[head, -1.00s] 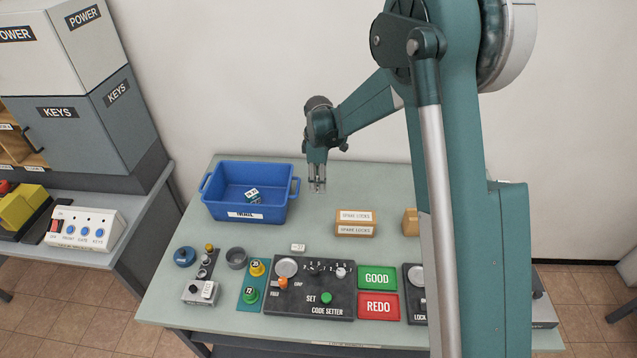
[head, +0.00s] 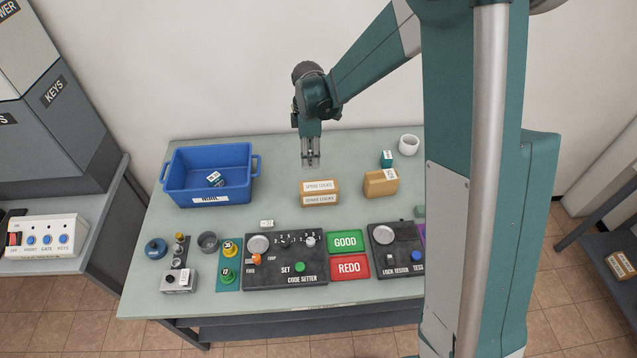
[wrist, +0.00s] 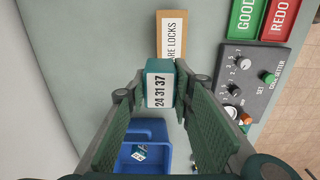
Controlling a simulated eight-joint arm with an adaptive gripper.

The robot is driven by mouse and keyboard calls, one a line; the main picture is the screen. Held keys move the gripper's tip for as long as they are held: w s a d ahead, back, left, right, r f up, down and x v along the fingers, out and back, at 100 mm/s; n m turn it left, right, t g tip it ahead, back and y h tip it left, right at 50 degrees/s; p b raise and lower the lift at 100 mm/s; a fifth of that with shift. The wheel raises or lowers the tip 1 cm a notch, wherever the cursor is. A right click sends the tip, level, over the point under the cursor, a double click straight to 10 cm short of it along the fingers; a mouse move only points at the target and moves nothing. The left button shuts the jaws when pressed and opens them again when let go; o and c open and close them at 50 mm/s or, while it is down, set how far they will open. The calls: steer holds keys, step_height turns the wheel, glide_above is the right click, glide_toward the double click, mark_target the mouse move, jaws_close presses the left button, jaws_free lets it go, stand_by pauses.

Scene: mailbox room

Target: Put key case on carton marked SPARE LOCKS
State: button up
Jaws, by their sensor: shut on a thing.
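The carton marked SPARE LOCKS (head: 319,194) is a brown box with white labels on the table; part of it also shows at the top of the wrist view (wrist: 171,38). My gripper (head: 311,163) is just behind and above the carton in the head view. In the wrist view my gripper (wrist: 159,85) is shut on a small teal case with a white label reading 24 31 37 (wrist: 159,90), which I take as the key case. In the head view the fingers hide most of this case.
A blue bin (head: 168,185) with a small teal-and-white block (head: 214,179) stands left. The code setter panel (head: 270,272) lies in front; bare table surrounds the SPARE LOCKS carton.

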steer(key=s+d, duration=0.1)
steer(key=s+d+r, duration=0.1)
steer(key=shift+s+d+r+p, duration=0.2)
steer(key=shift+d+r+p, duration=0.1)
steer(key=shift+d+p, duration=0.05)
steer(key=shift+f, duration=0.1)
glide_above(319, 186)
steer(key=shift+f, duration=2.85)
steer(key=shift+f, duration=2.05)
steer(key=shift+f, duration=0.15)
